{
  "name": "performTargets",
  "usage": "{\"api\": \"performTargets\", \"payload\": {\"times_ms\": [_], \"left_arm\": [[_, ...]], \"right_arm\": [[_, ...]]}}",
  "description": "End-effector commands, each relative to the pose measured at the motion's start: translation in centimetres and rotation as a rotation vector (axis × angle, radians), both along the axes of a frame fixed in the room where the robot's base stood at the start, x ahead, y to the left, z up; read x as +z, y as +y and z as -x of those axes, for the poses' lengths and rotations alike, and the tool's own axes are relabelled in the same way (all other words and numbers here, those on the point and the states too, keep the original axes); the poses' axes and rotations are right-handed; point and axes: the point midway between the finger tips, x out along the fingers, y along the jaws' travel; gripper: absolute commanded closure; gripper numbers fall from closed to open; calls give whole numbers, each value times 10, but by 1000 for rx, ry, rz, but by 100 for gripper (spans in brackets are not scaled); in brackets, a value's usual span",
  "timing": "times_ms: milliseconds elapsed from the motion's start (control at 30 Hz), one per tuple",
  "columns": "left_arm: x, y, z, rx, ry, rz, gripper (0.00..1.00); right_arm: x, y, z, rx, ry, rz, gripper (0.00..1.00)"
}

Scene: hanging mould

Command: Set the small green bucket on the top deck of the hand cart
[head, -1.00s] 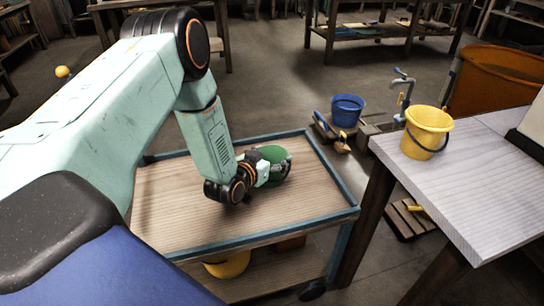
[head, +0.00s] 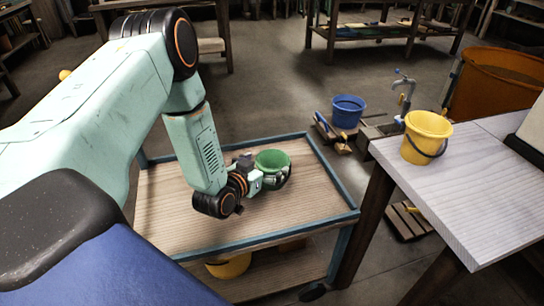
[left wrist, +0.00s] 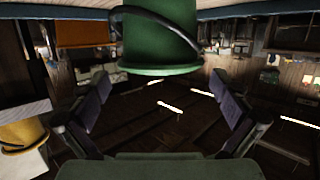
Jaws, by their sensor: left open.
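The small green bucket (head: 273,161) stands upright on the wooden top deck of the hand cart (head: 180,215), toward its far right part. My left gripper (head: 264,181) is at the bucket's near side, low over the deck. In the left wrist view, which is upside down, the green bucket (left wrist: 158,40) with its dark handle is at the top centre. The two fingers of my left gripper (left wrist: 160,88) are spread wide with nothing gripped between them. The bucket's base is cut off there. My right gripper is not in view.
A yellow bucket (head: 427,137) stands on the pale table (head: 470,195) right of the cart. A blue bucket (head: 348,110) stands behind, near a tap (head: 405,90). An orange tub (head: 500,80) is at the back right. Another yellow bucket (head: 230,266) is on the cart's lower shelf.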

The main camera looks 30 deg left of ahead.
Motion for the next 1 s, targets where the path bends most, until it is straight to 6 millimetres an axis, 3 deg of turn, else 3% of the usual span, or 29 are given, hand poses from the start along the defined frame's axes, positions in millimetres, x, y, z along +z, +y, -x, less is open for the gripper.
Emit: {"api": "performTargets", "payload": {"times_ms": [200,400,667,1000], "left_arm": [[16,-2,44,4,4,3,0],[22,-4,68,2,2,2,0],[23,-4,75,1,0,0,0],[20,-4,67,-1,-2,-2,0]], "right_arm": [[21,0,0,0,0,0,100],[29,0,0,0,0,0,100],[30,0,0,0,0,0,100],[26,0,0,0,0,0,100]]}}
